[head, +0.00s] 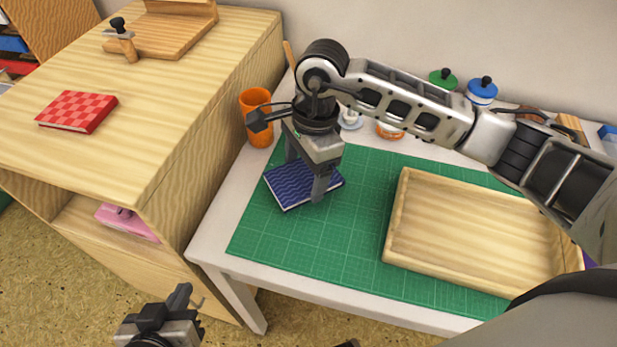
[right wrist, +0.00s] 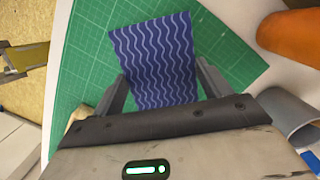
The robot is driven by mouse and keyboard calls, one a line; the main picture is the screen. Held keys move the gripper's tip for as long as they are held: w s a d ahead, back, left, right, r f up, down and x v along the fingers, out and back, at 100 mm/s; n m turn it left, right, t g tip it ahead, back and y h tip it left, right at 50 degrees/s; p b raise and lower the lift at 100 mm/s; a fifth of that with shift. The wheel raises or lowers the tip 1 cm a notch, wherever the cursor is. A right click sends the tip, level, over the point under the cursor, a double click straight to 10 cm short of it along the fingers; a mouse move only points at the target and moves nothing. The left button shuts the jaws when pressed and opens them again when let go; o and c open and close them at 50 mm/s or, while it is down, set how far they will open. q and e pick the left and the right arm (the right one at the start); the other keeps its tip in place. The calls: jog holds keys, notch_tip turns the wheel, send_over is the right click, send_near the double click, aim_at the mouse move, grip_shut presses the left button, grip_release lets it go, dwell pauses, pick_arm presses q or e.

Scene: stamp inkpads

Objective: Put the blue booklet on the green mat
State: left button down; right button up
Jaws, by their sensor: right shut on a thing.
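The blue booklet (head: 290,186), with a wavy light pattern, is at the left part of the green mat (head: 300,240) in the head view. My right gripper (head: 306,180) points down over it, shut on it with one finger on either side. In the right wrist view the booklet (right wrist: 158,60) lies between the two fingers, with the mat (right wrist: 90,50) around it. I cannot tell whether the booklet touches the mat or is just above it. My left gripper (head: 180,305) is low at the bottom left, away from the table; its fingers are partly seen.
A wooden tray (head: 395,222) covers the mat's right side. An orange cup (head: 257,120) stands at the mat's far left, with green-lidded (head: 443,80) and blue-lidded (head: 482,90) jars behind. A red checkered booklet (head: 77,111) lies on the wooden cabinet. The mat's front left is clear.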

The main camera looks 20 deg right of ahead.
aim_at(310, 173)
jog(key=shift+d+f, duration=0.25)
jog(key=shift+f, duration=0.05)
jog(key=shift+w+d+f, duration=0.1)
jog(key=shift+d+f, duration=0.05)
jog(key=shift+f, duration=1.7)
jog(key=o, duration=1)
jog(key=shift+r, duration=0.1)
jog(key=shift+r+p, duration=0.25)
jog(key=shift+p, duration=0.15)
jog(key=r, duration=0.4)
jog(key=d+r, duration=0.1)
jog(key=r, duration=0.2)
jog(key=r+b, duration=0.1)
jog(key=r, duration=0.3)
jog(key=shift+w+d+r, duration=0.15)
jog(key=shift+d+r, duration=0.15)
jog(key=shift+d, duration=0.05)
